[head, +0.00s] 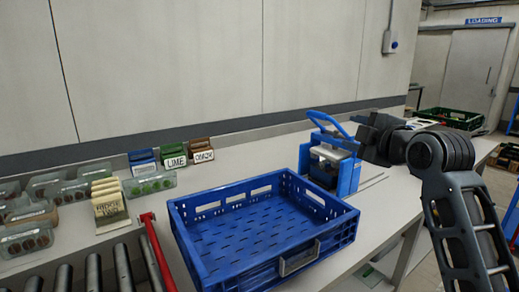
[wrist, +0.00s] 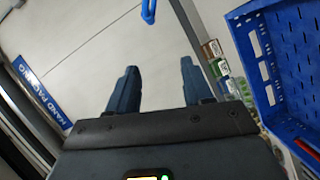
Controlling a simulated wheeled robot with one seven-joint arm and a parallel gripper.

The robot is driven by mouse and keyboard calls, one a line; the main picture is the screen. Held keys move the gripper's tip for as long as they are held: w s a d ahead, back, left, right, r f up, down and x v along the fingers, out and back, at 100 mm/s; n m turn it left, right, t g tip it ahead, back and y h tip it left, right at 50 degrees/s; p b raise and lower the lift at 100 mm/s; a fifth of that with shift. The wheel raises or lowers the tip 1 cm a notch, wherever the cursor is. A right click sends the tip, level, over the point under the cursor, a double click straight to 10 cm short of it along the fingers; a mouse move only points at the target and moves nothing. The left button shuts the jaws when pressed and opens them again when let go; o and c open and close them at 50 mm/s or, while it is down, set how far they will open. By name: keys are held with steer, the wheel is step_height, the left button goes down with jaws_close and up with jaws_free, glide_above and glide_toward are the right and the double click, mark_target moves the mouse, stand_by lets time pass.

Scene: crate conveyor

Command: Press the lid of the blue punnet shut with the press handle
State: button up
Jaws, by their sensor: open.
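The blue press (head: 348,177) stands on the bench behind the right part of the blue crate. Its blue looped press handle (head: 327,118) is raised at the top. A pale grey and dark part shows inside the press frame; I cannot make out the blue punnet or its lid there. My gripper (head: 372,131) is just right of the press, near handle height. In the wrist view my gripper (wrist: 157,70) has its two fingers wide apart with nothing between them. A piece of the blue press handle (wrist: 148,10) shows beyond the fingertips, apart from them.
The empty blue crate (head: 185,238) fills the front middle. Clear punnets (head: 70,190), a label stack (head: 109,210) and upright card holders (head: 173,157) stand left, beside a red bar (head: 155,250) and rollers. A green crate (head: 450,118) stands far right.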

steer(key=s+a+f+m+h, duration=0.25)
steer(key=s+f+m, duration=0.75)
steer(key=s+f, duration=1.35)
steer(key=s+d+f+m+h, duration=0.1)
steer(key=s+f+m, duration=0.15)
steer(key=s, duration=1.15)
steer(key=s+f+m, duration=0.2)
steer(key=s+m, duration=0.1)
steer(key=s, duration=1)
steer(key=s+d+r+m+g, duration=0.15)
steer(key=s+r, duration=0.25)
steer(key=s, duration=0.5)
step_height(320, 180, down, 4)
steer(key=b, duration=0.4)
steer(key=shift+f+b, duration=0.1)
steer(key=shift+b, duration=0.3)
